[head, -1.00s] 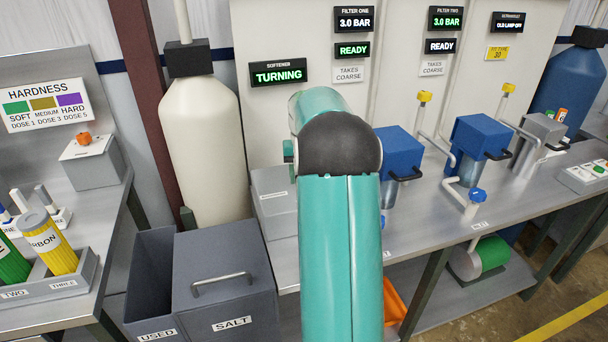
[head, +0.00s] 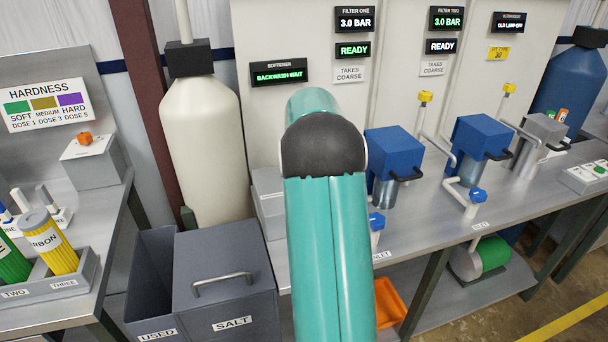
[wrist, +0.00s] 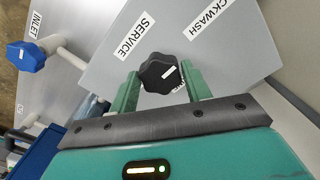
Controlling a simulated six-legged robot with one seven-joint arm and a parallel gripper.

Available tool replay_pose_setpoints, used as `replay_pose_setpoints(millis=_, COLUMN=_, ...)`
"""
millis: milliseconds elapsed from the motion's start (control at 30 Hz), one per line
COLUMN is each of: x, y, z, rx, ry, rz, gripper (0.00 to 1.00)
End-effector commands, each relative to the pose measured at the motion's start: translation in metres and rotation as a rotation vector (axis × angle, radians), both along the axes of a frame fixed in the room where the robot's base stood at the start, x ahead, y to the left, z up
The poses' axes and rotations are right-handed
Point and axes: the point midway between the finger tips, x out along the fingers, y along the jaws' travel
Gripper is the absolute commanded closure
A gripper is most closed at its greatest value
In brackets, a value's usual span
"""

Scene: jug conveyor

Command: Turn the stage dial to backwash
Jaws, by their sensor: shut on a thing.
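The stage dial (wrist: 160,73) is a black lobed knob with a white mark, on a grey panel in the wrist view. The panel carries a SERVICE label (wrist: 133,37) and a partly cut-off label ending in "CKWASH" (wrist: 208,18). My gripper (wrist: 163,88) has its green fingers on both sides of the dial, shut on it. In the head view my arm hides the dial and my gripper. The softener display (head: 279,73) reads BACKWASH WAIT in green.
A cream tank (head: 203,145) stands left of my arm. Blue filter housings (head: 480,137) stand on the bench to the right. A blue inlet valve (wrist: 27,57) is left of the dial in the wrist view. A grey salt bin (head: 225,270) stands in front.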

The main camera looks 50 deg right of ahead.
Motion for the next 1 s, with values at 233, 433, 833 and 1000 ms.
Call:
replay_pose_setpoints(millis=233, x=0.001, y=0.000, z=0.000, rx=-0.001, ry=-0.002, rz=0.001, gripper=0.30)
replay_pose_setpoints(millis=433, x=0.000, y=0.000, z=0.000, rx=0.000, ry=-0.001, rz=0.001, gripper=0.30)
replay_pose_setpoints(millis=833, x=0.001, y=-0.001, z=0.040, rx=-0.004, ry=-0.004, rz=0.002, gripper=0.30)
replay_pose_setpoints(millis=1000, x=0.001, y=-0.001, z=0.079, rx=-0.004, ry=-0.005, rz=0.001, gripper=0.30)
